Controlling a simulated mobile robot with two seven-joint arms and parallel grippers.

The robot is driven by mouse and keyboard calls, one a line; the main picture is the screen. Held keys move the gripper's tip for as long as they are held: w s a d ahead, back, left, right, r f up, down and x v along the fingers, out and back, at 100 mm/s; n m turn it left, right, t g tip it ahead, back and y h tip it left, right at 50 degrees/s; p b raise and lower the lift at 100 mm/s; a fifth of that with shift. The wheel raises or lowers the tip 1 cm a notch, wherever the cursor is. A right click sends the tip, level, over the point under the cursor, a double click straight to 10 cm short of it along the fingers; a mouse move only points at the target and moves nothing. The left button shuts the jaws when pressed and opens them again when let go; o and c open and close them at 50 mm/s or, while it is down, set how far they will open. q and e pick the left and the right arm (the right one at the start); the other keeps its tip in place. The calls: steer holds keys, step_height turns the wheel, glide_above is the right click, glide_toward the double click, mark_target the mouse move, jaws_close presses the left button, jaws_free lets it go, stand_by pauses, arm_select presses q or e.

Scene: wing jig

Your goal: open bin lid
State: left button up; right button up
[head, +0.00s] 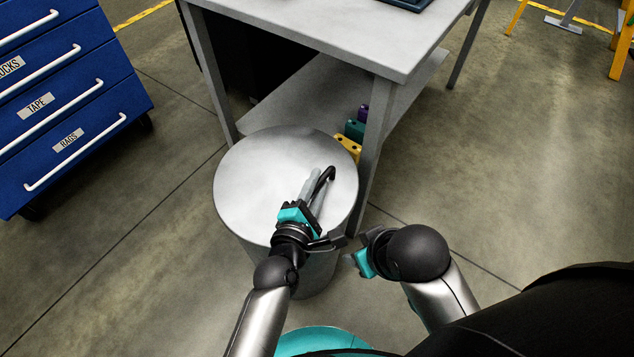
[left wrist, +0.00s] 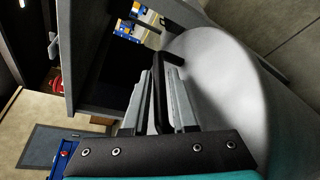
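The bin (head: 322,275) is a round grey metal drum in the head view, with a flat pale lid (head: 255,170) lying level on top. A black bar handle (head: 328,177) stands on the lid's right part. My left gripper (head: 314,182) is over the lid with its grey fingers at the handle. In the left wrist view the handle (left wrist: 162,85) lies between the two fingers (left wrist: 158,100), which look closed on it. The lid also fills the right of that view (left wrist: 215,75). My right gripper (head: 358,262) is beside the bin, at lower right; its fingers are hidden.
A grey workbench (head: 340,40) with a lower shelf (head: 310,95) stands right behind the bin, one leg (head: 374,150) close to the lid. Yellow, green and purple bins (head: 348,146) sit near that leg. A blue drawer cabinet (head: 75,100) is at left. Floor is clear at right.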

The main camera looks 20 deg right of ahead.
arm_select(q)
jaws_close()
stand_by(1.0)
